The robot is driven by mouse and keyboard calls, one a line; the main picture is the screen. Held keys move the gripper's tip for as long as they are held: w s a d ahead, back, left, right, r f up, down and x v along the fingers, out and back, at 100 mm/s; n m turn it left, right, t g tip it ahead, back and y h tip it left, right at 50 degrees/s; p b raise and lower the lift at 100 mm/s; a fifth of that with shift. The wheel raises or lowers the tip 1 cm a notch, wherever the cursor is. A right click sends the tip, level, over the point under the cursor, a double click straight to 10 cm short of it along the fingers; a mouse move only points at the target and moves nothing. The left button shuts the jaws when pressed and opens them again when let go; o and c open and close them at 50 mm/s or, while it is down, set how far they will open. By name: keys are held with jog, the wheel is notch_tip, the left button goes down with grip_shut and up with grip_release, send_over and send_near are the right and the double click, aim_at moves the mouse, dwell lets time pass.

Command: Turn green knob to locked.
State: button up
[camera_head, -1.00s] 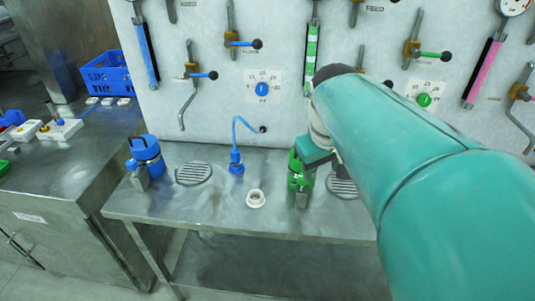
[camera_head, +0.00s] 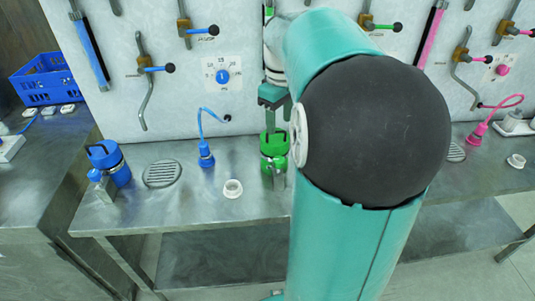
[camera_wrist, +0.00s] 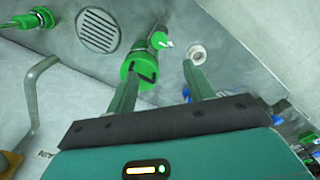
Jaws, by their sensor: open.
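A green canister (camera_head: 274,147) stands upright on the steel bench in the head view. In the wrist view, its round green top (camera_wrist: 136,68) carries a black angled mark, and a small green side fitting (camera_wrist: 158,40) shows beyond it. I cannot tell which part is the task's knob or read a locked mark. My gripper (camera_wrist: 162,72) is open and empty. Its left finger lies close to the canister top in the wrist view; contact cannot be told. In the head view my gripper (camera_head: 272,97) is above the canister. My arm hides the wall panel's green dial.
A white ring (camera_head: 232,189) and a blue plug with cable (camera_head: 206,154) stand left of the canister. A blue canister (camera_head: 109,162) is farther left. Levers and a blue dial (camera_head: 222,76) are on the wall behind. A pink plug (camera_head: 477,132) is at right.

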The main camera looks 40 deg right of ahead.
aim_at(279, 159)
notch_tip(279, 159, down, 13)
jog(key=shift+s+f, duration=0.15)
jog(key=shift+f, duration=0.05)
dwell(0.3)
jog(key=c, duration=1)
jog(key=shift+o, duration=0.2)
